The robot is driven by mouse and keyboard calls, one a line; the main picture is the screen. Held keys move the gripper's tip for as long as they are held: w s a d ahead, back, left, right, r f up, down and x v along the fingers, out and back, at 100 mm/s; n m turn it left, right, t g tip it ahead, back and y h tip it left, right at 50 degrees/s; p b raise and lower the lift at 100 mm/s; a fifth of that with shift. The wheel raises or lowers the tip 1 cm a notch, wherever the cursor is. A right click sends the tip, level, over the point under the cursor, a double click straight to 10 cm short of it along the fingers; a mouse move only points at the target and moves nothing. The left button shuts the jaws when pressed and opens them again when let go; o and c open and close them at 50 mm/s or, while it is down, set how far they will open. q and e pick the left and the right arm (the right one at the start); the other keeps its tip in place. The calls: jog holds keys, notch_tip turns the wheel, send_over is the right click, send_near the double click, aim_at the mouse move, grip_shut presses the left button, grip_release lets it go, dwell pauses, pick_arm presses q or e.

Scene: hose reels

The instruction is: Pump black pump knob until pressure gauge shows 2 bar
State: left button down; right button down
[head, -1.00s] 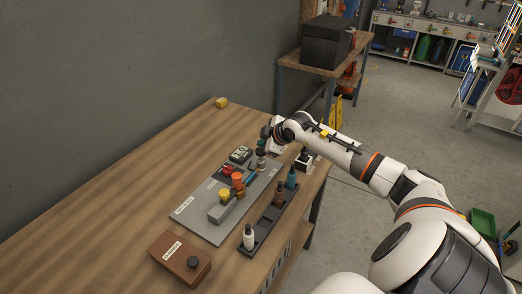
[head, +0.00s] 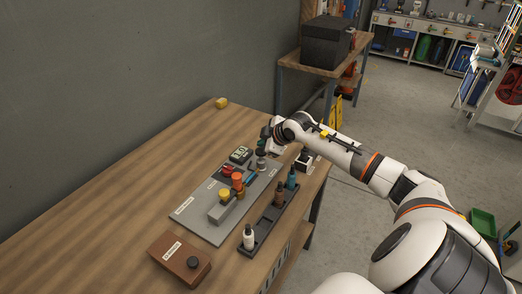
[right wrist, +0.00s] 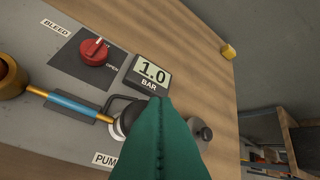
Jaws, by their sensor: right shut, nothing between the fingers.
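The pressure gauge (right wrist: 150,75) reads 1.0 BAR in the right wrist view; its display (head: 240,154) is small in the head view. My right gripper (head: 262,147) is shut and empty, pointing down over the pump at the board's far end. Its teal fingers (right wrist: 160,110) fill the lower middle of the right wrist view. They hide most of the pump beside the PUMP label (right wrist: 107,160). A dark rounded part (right wrist: 127,117) shows at their left edge; I cannot tell contact with the knob. My left gripper is out of view.
A red bleed knob (right wrist: 95,52) sits beside the gauge. Orange (head: 237,180) and yellow (head: 224,194) knobs stand on the grey board (head: 185,208). A tray (head: 262,231) with several bottles lies to its right. A brown box (head: 172,259) is in front. The table's left side is clear.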

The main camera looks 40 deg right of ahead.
jog(key=shift+f, duration=0.1)
dwell(0.4)
jog(key=shift+f, duration=0.35)
jog(key=shift+s+f+b, duration=0.1)
jog(key=shift+f+b, duration=1)
jog(key=shift+f, duration=0.3)
dwell(1.1)
jog(key=shift+r, duration=0.1)
jog(key=shift+r+p, duration=1.5)
jog(key=shift+r, duration=0.2)
jog(key=shift+r, duration=0.1)
notch_tip(320, 180, up, 5)
jog(key=p, duration=0.4)
dwell(1.2)
